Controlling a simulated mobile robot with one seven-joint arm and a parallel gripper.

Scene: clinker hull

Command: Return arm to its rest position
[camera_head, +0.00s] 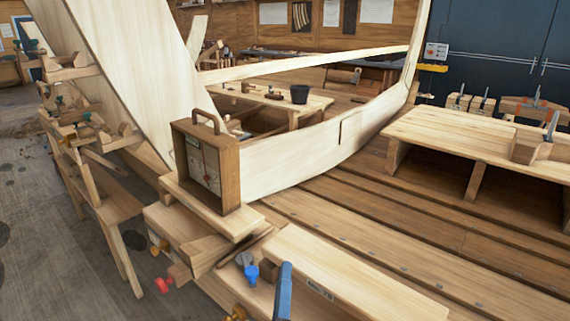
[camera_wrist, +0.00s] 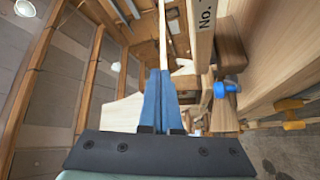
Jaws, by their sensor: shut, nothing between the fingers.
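My gripper has blue fingers that lie together, with nothing seen between them, in the wrist view (camera_wrist: 160,72). In the head view a blue part of my gripper (camera_head: 286,266) shows at the bottom edge, in front of a pale plank (camera_head: 350,278) with a dark "No." mark. The same marking shows on the plank in the wrist view (camera_wrist: 203,45). The rest of my arm is out of the head view.
A blue clamp knob (camera_head: 251,273) lies close left of my gripper. A wooden box with a handle (camera_head: 207,165) stands behind it. Curved hull planking (camera_head: 310,158) rises beyond. A bench (camera_head: 470,138) stands at right; grey floor (camera_head: 50,240) is open at left.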

